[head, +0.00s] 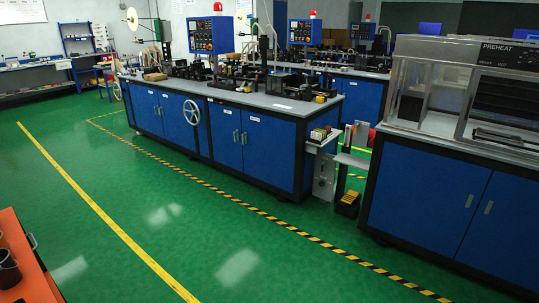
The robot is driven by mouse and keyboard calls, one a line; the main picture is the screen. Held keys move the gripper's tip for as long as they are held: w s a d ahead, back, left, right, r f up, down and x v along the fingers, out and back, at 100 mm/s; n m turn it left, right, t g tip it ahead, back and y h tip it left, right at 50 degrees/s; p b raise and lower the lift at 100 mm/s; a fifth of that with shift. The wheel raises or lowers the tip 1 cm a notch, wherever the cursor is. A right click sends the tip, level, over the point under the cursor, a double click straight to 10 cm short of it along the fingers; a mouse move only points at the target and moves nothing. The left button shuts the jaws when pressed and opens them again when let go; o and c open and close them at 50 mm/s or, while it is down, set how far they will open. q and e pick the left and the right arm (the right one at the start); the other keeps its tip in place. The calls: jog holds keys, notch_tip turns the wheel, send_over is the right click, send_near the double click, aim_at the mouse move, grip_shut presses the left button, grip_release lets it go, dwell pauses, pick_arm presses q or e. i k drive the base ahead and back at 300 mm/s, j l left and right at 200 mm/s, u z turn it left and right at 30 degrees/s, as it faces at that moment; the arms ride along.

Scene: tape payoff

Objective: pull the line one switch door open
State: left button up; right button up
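Neither of my grippers shows in the head view. A long workbench (255,99) stands in the middle, with blue cabinet doors (269,156) along its front. These doors look shut, and a pair of upright handles (240,137) sits between two of them. Small white labels on them are too small to read. A blue control box (211,36) with a red lamp stands above the bench. I cannot tell which door is the line one switch door.
A grey handwheel (192,112) sticks out from the bench front. A machine marked PREHEAT (506,50) stands on a blue cabinet (423,186) at right. An orange cart (24,270) is at lower left. The green floor (150,215) between is clear, with yellow and striped lines.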

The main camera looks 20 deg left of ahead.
aim_at(268, 147)
jog(key=i+l, duration=0.1)
jog(key=i, duration=0.65)
jog(key=i+j+u, duration=0.15)
jog(key=i+u, duration=0.3)
jog(key=i, duration=0.2)
jog(key=i+u, duration=0.5)
jog(key=i, duration=0.15)
jog(key=i+l+u, duration=0.45)
jog(key=i, duration=0.15)
jog(key=i+j+z, duration=0.15)
jog(key=i, duration=0.3)
jog(key=i+j+z, duration=0.15)
jog(key=i, duration=0.35)
jog(key=i+j+z, duration=0.15)
jog(key=i+j, duration=0.2)
jog(key=i, duration=0.1)
